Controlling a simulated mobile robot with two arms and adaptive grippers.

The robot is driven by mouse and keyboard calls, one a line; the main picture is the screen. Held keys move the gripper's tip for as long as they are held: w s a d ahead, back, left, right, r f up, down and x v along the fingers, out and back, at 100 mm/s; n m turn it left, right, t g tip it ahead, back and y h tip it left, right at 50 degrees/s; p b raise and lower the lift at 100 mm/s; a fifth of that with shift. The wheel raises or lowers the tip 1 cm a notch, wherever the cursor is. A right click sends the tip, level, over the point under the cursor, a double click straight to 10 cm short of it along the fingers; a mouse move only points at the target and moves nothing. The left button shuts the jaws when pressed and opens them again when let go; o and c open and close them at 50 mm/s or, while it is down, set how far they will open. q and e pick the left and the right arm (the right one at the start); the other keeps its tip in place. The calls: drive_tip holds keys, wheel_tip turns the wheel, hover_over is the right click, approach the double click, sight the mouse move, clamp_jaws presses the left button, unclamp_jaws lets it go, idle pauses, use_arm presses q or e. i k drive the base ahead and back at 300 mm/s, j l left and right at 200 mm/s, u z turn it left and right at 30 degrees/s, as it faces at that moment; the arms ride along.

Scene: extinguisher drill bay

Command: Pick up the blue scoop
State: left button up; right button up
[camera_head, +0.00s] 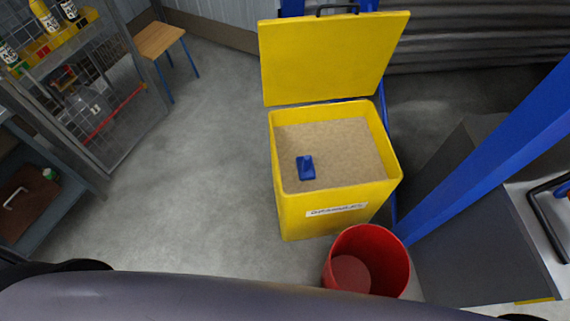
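The blue scoop (306,168) lies on the sand (345,145) inside a yellow bin (300,215), left of the bin's middle and towards its front. The bin's lid (335,60) stands open, tilted back behind the opening. Neither of my grippers shows in the head view, so I cannot see whether they are open or shut. A broad dark part of my own body covers the bottom edge of the view.
An empty-looking red bucket (366,262) stands just in front of the bin. A blue post and a grey cabinet (470,225) stand to the right. A shelf rack (100,110) and a small wooden stool (158,40) are at the left. The floor (205,170) left of the bin is clear.

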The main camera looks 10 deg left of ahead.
sight(305, 166)
drive_tip(key=z, duration=2.75)
drive_tip(key=u, duration=2.75)
drive_tip(key=j+z, duration=0.1)
drive_tip(key=z, duration=1.05)
drive_tip(key=j+z, duration=0.4)
drive_tip(key=j, duration=0.15)
drive_tip(key=j+z, duration=0.4)
drive_tip(key=j, duration=0.2)
drive_tip(key=k+j+z, duration=0.1)
drive_tip(key=j+z, duration=0.3)
drive_tip(key=j, duration=0.1)
